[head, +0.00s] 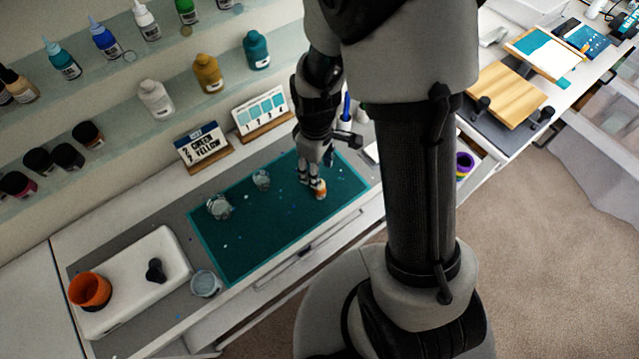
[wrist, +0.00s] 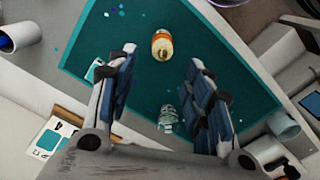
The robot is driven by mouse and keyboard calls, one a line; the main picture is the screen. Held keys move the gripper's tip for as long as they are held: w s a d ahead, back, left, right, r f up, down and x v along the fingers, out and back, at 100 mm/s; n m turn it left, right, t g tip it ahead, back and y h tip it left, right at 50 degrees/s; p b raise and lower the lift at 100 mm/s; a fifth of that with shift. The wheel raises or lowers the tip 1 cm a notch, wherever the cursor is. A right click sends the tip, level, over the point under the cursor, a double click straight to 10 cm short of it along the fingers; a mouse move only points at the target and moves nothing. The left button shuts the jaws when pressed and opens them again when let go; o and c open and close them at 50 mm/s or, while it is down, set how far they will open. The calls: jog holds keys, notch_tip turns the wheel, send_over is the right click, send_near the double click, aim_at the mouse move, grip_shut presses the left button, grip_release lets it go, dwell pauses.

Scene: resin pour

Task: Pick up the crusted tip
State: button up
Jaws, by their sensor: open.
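My gripper (head: 310,179) is low over the teal mat (head: 245,232), at the mat's right part. Its two fingers are apart in the wrist view (wrist: 159,60), with nothing held between them. A small amber piece with a cream end (wrist: 162,46) shows between and just past the fingertips. In the head view it is an orange and whitish spot (head: 321,190) right beside the fingertips. It may be the crusted tip, but its detail is too small to be sure. I cannot tell whether a finger touches it.
Two clear cups (head: 219,207) (head: 262,180) stand on the mat left of my gripper. Another clear cup (head: 205,284) is near the mat's left front corner. A swatch card (head: 262,109) stands behind. The mat's front middle is mostly clear.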

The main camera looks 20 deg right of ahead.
jog(key=f, duration=0.2)
jog(key=f+b, duration=0.1)
jog(key=f, duration=0.2)
jog(key=shift+s+d+f, duration=0.15)
jog(key=shift+s, duration=0.05)
jog(key=c, duration=0.7)
